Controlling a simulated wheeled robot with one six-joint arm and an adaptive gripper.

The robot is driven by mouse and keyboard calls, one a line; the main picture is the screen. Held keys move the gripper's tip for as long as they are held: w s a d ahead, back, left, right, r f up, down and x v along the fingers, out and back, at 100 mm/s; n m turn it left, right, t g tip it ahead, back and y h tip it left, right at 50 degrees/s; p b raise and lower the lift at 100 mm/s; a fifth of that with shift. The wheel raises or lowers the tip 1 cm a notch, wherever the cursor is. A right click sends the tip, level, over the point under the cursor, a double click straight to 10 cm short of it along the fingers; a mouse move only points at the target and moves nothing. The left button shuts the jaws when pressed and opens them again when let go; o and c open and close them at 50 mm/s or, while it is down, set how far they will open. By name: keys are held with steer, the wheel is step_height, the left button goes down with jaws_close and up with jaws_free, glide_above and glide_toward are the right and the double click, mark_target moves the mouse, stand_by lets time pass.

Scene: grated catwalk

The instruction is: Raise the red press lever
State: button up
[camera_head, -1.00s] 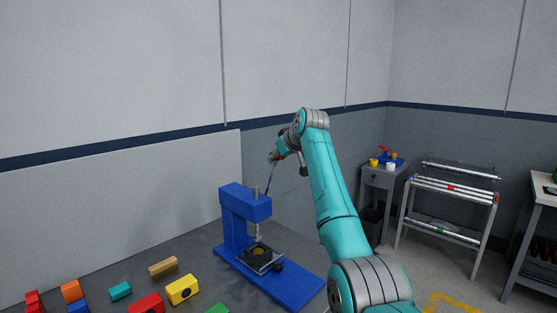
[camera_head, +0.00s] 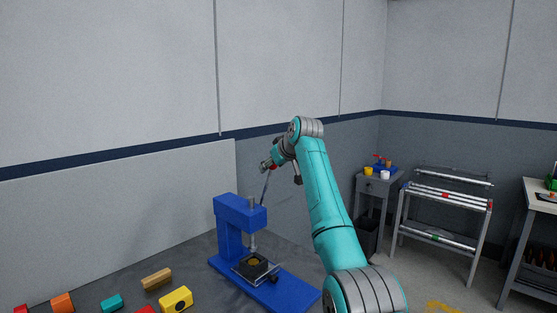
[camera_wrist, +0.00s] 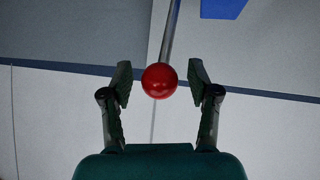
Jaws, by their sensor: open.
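The blue press (camera_head: 231,232) stands on the grey table. Its thin metal lever (camera_head: 265,187) rises steeply from the top of the press toward my gripper (camera_head: 266,165). In the wrist view the lever's red ball knob (camera_wrist: 159,80) sits between the fingertips of my gripper (camera_wrist: 160,84), with a gap on each side. The metal rod (camera_wrist: 170,30) runs up from the knob, away from my palm. My gripper is open and does not visibly touch the knob. In the head view I cannot clearly make out the knob at the gripper.
Several coloured blocks, including a yellow one (camera_head: 176,300) and a wooden one (camera_head: 156,279), lie on the table (camera_head: 190,262) left of the press. A light panel (camera_head: 120,225) stands behind it. A pipe rack (camera_head: 447,198) and small cabinet (camera_head: 378,186) stand at the right.

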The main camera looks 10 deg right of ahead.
steer(key=v, duration=1.1)
steer(key=shift+s+r, duration=0.2)
steer(key=shift+s, duration=0.05)
